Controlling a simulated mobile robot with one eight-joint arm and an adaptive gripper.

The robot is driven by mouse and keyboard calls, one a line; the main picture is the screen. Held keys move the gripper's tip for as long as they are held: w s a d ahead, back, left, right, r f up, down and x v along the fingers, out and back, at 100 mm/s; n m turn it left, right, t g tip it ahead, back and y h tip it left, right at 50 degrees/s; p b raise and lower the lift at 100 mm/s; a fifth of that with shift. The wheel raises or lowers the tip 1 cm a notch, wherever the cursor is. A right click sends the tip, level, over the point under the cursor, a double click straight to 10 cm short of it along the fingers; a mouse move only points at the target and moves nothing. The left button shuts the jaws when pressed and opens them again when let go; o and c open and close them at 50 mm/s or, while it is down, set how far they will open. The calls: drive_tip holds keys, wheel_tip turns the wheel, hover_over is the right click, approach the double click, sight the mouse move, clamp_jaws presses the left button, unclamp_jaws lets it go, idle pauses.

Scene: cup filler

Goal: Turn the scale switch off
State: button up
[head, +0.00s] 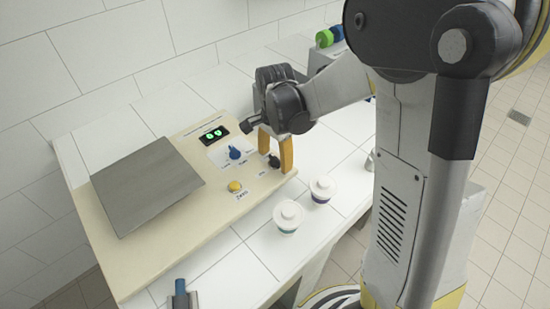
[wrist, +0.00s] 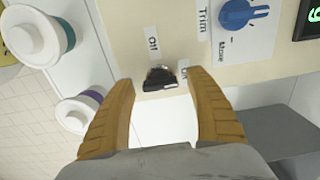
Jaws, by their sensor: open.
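The scale (head: 200,225) is a cream panel with a grey weighing plate (head: 148,185). Its small black switch (head: 273,160) sits near the panel's right edge. In the wrist view the switch (wrist: 160,79) shows between two white labels, one reading "Off" (wrist: 153,46). The other label is partly hidden by a finger. The display (head: 213,134) is lit with green digits. My gripper (head: 275,153) is open, with its orange fingers on either side of the switch. It also shows in the wrist view (wrist: 160,81). I cannot tell whether the fingers touch the switch.
A blue Trim knob (head: 236,152) and a yellow Zero button (head: 235,187) are on the panel. Two white lidded cups (head: 288,216) (head: 322,189) stand in front of the scale. A blue and grey object (head: 182,295) lies at the counter's front left.

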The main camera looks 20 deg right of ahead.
drive_tip(key=shift+c, duration=0.5)
drive_tip(key=c, duration=1.1)
drive_tip(key=shift+n, duration=0.4)
drive_tip(key=n, duration=0.3)
drive_tip(key=shift+n, duration=0.4)
drive_tip(key=n, duration=0.4)
drive_tip(key=shift+n, duration=0.3)
drive_tip(key=n, duration=0.8)
drive_tip(key=shift+n, duration=0.3)
